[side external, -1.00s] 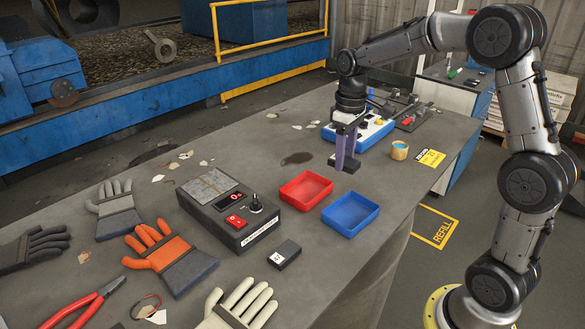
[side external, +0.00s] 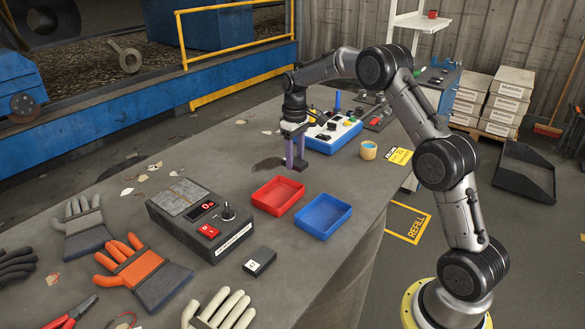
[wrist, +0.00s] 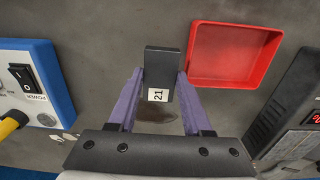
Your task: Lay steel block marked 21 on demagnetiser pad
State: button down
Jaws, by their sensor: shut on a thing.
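The steel block marked 21 (wrist: 161,65) is dark, with a white label at its near end in the wrist view. My gripper (wrist: 160,80) is shut on it, with a purple finger on each side. In the side external view my gripper (side external: 295,160) is behind the red tray, with the block (side external: 286,164) low at its fingertips. I cannot tell whether the block touches the bench. The demagnetiser pad (side external: 181,196) is the grey plate on top of a dark box with a red display, left of the red tray. The pad's top looks bare.
A red tray (side external: 271,207) and a blue tray (side external: 319,229) stand near the gripper. Another dark labelled block (side external: 259,261) lies before the demagnetiser box. A blue-edged control box (side external: 335,135) and a tape roll (side external: 368,150) are behind. Gloves (side external: 143,268) lie at front left.

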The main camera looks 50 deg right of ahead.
aim_at(293, 177)
jog(key=shift+w+d+f, duration=0.2)
jog(key=shift+w+f, duration=0.4)
jog(key=shift+f, duration=1.5)
jog(key=shift+f, duration=0.1)
jog(key=shift+c, duration=1.7)
grip_release()
jog(key=shift+f, duration=0.15)
